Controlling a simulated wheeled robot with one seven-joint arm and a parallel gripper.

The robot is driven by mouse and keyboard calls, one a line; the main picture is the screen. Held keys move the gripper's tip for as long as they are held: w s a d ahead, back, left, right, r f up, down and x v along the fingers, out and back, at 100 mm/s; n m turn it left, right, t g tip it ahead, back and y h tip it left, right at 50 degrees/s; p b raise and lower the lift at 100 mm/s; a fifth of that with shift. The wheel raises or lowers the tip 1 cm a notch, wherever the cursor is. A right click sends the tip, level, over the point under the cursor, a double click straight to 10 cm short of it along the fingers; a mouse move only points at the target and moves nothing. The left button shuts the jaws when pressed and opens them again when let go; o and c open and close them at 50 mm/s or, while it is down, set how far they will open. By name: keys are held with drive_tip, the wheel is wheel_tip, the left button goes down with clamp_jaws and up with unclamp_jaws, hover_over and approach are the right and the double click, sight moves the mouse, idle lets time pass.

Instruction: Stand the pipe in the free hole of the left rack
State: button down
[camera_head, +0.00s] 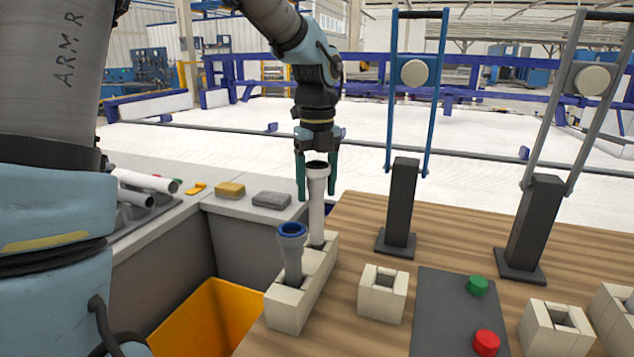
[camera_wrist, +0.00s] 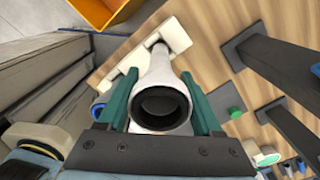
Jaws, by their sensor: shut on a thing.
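My gripper (camera_head: 316,194) points straight down with its green fingers shut on the white pipe (camera_head: 317,212), near the pipe's dark-rimmed top. The pipe stands upright over the far hole of the left rack (camera_head: 286,308), a cream block. Its lower end meets the rack there and looks to be in the hole; how deep is hidden. In the wrist view I look down on the pipe's open dark end (camera_wrist: 160,106) between the fingers, with the rack (camera_wrist: 172,33) beyond. A grey pipe with a blue rim (camera_head: 292,240) stands in the rack's near hole.
A square cream block (camera_head: 372,303) and a dark plate (camera_head: 437,310) with a green button (camera_head: 478,285) and red button (camera_head: 486,342) lie right of the rack. Dark posts (camera_head: 401,205) stand behind. An orange bin (camera_head: 205,318) is left, and white pipes (camera_head: 148,181) lie farther left.

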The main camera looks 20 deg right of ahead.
sight(317, 169)
drive_tip(key=shift+f, duration=0.15)
idle(0.3)
drive_tip(key=shift+f+b, duration=1.4)
drive_tip(key=shift+f, duration=2.15)
unclamp_jaws()
wheel_tip(317, 169, up, 11)
drive_tip(key=shift+f, duration=0.1)
